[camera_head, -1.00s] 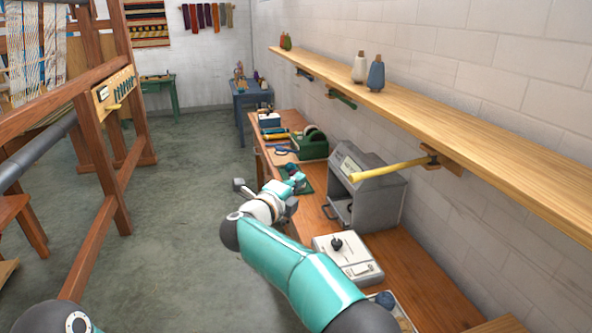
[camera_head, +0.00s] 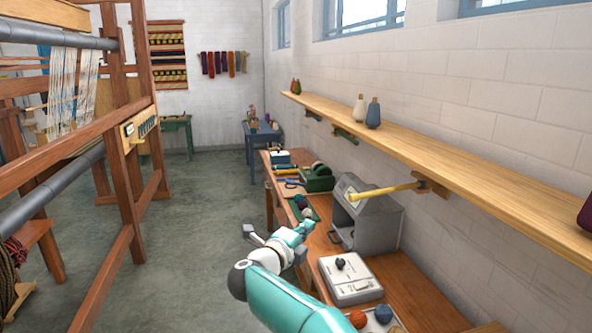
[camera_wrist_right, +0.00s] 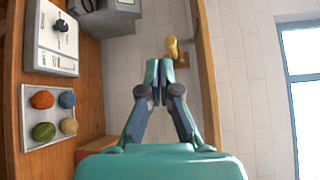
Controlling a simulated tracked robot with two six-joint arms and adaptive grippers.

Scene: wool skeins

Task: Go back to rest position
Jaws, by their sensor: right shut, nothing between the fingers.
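My right arm reaches up from the bottom of the head view, and its teal right gripper (camera_head: 306,227) is over the near edge of the wooden workbench (camera_head: 400,292). In the right wrist view the right gripper (camera_wrist_right: 158,82) has its fingertips together with nothing between them. It is clear of the things on the bench. My left gripper is not in view.
A grey machine (camera_head: 370,222) and a white scale-like device (camera_head: 348,280) stand on the bench. A tray (camera_wrist_right: 50,118) holds several wool balls. A long shelf (camera_head: 450,170) with a yellow-handled bar (camera_head: 385,190) runs along the wall. Grey floor (camera_head: 190,240) is open left.

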